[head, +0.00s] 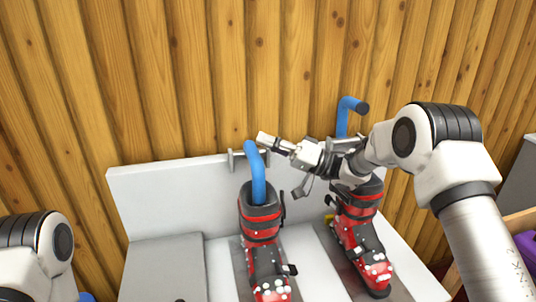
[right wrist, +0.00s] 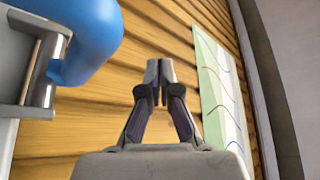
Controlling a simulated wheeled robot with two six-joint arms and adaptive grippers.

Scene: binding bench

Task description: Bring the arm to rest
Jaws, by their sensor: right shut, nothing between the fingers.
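My right arm reaches in from the right in the head view. Its gripper (head: 268,140) is above the back edge of the bench, close to the top of the left blue tube. The right wrist view shows this gripper (right wrist: 158,72) with its fingertips together and nothing held. It points towards the wooden wall and a poster. My left arm shows only at the lower left corner; its gripper is out of view.
Two red and black boots (head: 260,225) (head: 360,235) stand on the white bench (head: 150,195), a blue tube (head: 257,175) (head: 343,118) rising at each. The right wrist view shows a blue tube (right wrist: 90,40) and metal bracket (right wrist: 45,75) close on the left. A poster (right wrist: 218,95) hangs ahead.

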